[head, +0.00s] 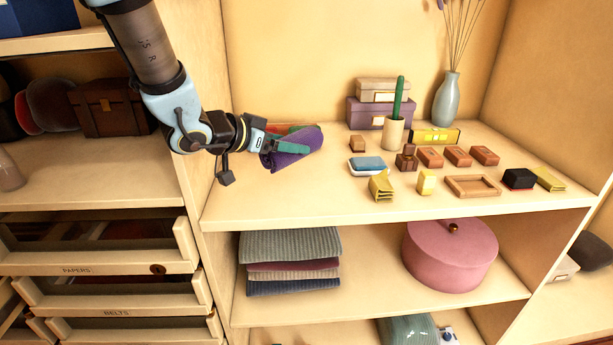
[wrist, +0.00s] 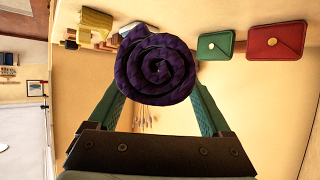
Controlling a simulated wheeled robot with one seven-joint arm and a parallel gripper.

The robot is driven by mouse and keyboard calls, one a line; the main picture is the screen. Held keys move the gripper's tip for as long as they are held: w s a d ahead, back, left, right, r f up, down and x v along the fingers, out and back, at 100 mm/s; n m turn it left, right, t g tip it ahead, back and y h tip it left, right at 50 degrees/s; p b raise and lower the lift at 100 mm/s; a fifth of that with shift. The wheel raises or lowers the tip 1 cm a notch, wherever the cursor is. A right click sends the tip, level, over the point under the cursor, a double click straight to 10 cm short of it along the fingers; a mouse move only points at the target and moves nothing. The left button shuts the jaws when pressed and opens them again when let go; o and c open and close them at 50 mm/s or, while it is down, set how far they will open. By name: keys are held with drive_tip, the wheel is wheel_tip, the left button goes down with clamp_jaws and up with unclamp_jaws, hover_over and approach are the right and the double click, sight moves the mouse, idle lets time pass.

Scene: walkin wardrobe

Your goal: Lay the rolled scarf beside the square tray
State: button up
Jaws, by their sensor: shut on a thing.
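The rolled scarf (head: 289,156) is a purple roll in my gripper (head: 292,146), over the left part of the middle shelf. In the wrist view the scarf (wrist: 156,69) shows its spiral end between the two green fingers, which are shut on it. I cannot tell whether it touches the shelf. The square tray (head: 473,195) is a shallow wooden frame, seemingly empty, near the shelf's front edge at the right, well away from my gripper.
Near the tray are a yellow block (head: 426,182), a yellow folded item (head: 381,186), a black box (head: 518,179) and several brown boxes. A blue-and-white case (head: 367,166) lies further left. Green (wrist: 215,45) and red (wrist: 275,42) pouches show in the wrist view. The left front shelf is bare.

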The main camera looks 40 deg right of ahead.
wheel_tip(320, 180, down, 9)
drive_tip(key=shift+f+p, duration=0.2)
drive_tip(key=shift+p, duration=0.35)
drive_tip(key=shift+f, duration=0.2)
drive_tip(key=o, duration=1.3)
drive_tip(key=shift+r, duration=0.15)
